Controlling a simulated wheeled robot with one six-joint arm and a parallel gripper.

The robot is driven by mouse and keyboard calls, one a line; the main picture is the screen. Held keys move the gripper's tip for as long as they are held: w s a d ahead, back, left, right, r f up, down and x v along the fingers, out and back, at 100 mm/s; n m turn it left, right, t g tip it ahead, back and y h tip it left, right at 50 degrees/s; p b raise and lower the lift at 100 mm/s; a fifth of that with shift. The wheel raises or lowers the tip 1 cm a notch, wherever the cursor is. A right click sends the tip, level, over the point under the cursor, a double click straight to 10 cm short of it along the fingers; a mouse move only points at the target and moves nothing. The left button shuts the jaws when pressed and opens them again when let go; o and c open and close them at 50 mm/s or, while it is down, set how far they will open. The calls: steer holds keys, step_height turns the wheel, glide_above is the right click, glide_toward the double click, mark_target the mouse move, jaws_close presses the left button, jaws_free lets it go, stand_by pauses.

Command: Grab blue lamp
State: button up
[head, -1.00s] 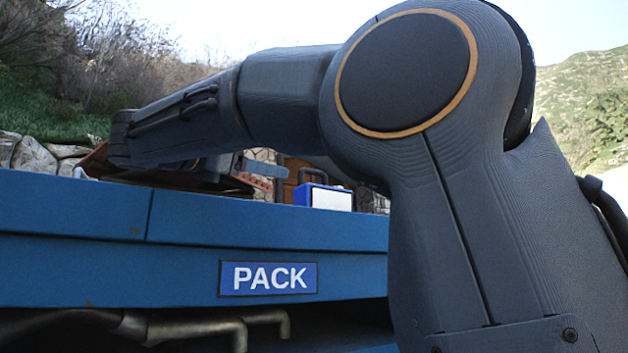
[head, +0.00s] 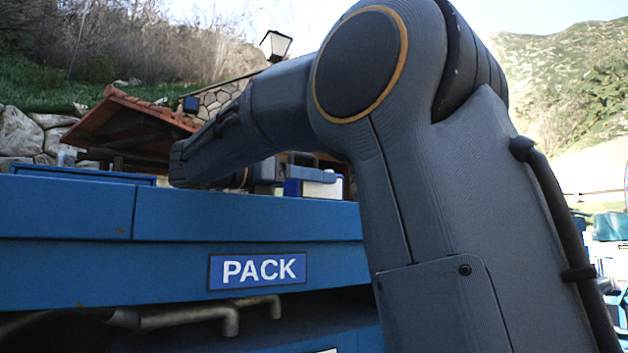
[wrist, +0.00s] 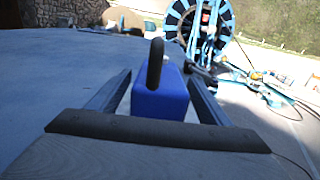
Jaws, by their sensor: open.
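The blue lamp (wrist: 160,100) is a boxy blue body with a black arched handle. In the wrist view it stands between the two fingers of my gripper (wrist: 160,76), with a gap showing on the left side. My gripper is open around it and does not appear to grip it. In the head view the lamp (head: 316,188) sits on the blue bench top, its white face to the right, partly hidden by my gripper (head: 285,172). The far side of the lamp is hidden.
The blue bench (head: 170,215) carries a PACK label. A blue tray-like edge (head: 85,174) lies at its left. A tiled-roof shelter (head: 130,125) and stone wall stand behind. The wrist view shows a large blue cable reel (wrist: 200,25) beyond the bench edge.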

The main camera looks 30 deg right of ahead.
steer(key=shift+w+d, duration=0.1)
steer(key=shift+d, duration=0.65)
steer(key=c, duration=1.6)
steer(key=shift+r, duration=0.15)
